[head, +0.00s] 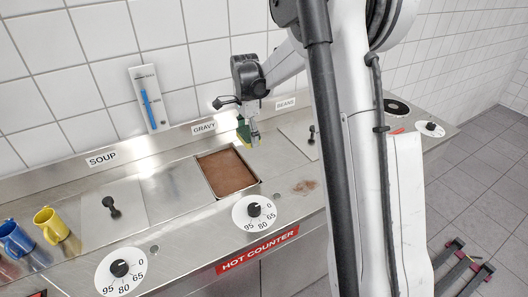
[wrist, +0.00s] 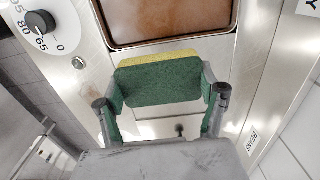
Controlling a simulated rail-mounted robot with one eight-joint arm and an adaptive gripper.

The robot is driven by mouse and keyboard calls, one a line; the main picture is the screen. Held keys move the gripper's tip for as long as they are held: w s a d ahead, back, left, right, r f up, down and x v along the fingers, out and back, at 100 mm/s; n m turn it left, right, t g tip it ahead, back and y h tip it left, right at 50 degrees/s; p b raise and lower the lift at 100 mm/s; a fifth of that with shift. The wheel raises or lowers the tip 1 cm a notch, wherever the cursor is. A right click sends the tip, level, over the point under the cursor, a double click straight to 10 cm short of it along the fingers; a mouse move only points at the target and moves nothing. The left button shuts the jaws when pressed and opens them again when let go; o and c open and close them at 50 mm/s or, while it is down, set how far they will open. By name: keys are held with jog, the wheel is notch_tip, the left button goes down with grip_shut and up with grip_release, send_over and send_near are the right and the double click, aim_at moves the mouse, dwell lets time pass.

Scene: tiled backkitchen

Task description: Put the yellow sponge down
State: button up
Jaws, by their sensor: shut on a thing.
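The yellow sponge (wrist: 160,84) has a green scouring side that faces the wrist camera, with a yellow strip along its far edge. My gripper (wrist: 162,92) is shut on the sponge, one finger at each end. In the head view my gripper (head: 249,131) is above the steel counter, just right of the gravy well. The sponge (head: 243,131) shows there as a small green and yellow patch, partly covered by the fingers. I cannot tell its exact height above the counter.
The open gravy well (head: 226,173) with brown contents is beside the gripper. A lid (head: 302,137) with a black knob lies to its right. A brown stain (head: 304,186) marks the counter front.

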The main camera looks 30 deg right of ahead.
jog(key=p, duration=0.2)
send_over(270, 149)
notch_tip(270, 149, down, 7)
jog(key=shift+s+r, duration=0.1)
jog(key=shift+s, duration=0.05)
jog(key=shift+f+p, duration=0.4)
jog(key=shift+f, duration=1.65)
jog(key=shift+f, duration=0.15)
jog(key=o, duration=1.3)
jog(key=shift+o, duration=0.2)
